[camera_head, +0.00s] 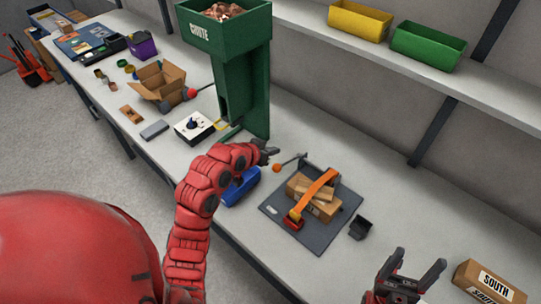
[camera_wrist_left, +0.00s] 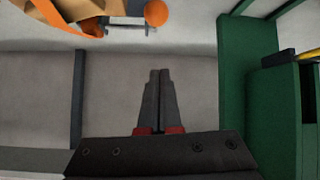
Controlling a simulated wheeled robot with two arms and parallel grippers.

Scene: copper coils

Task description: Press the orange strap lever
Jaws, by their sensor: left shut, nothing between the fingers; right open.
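An orange strap (camera_head: 318,189) runs over a brown cardboard box (camera_head: 299,189) on a dark mat (camera_head: 318,239). A lever with an orange ball knob (camera_head: 277,168) and a grey rod stands beside the mat's far left corner. In the left wrist view the orange knob (camera_wrist_left: 156,13) is at the top edge, beside the orange strap (camera_wrist_left: 55,16). My left gripper (camera_head: 272,152) is shut and empty, close to the knob and apart from it. Its shut fingers also show in the left wrist view (camera_wrist_left: 160,75). My right gripper (camera_head: 416,268) is open and empty at the lower right.
A green chute (camera_head: 243,85) stands just beyond my left gripper. A blue object (camera_head: 241,188) lies under my left wrist. A small black cup (camera_head: 360,228) stands right of the mat. A box marked SOUTH (camera_head: 490,281) sits at the lower right. The table between these is clear.

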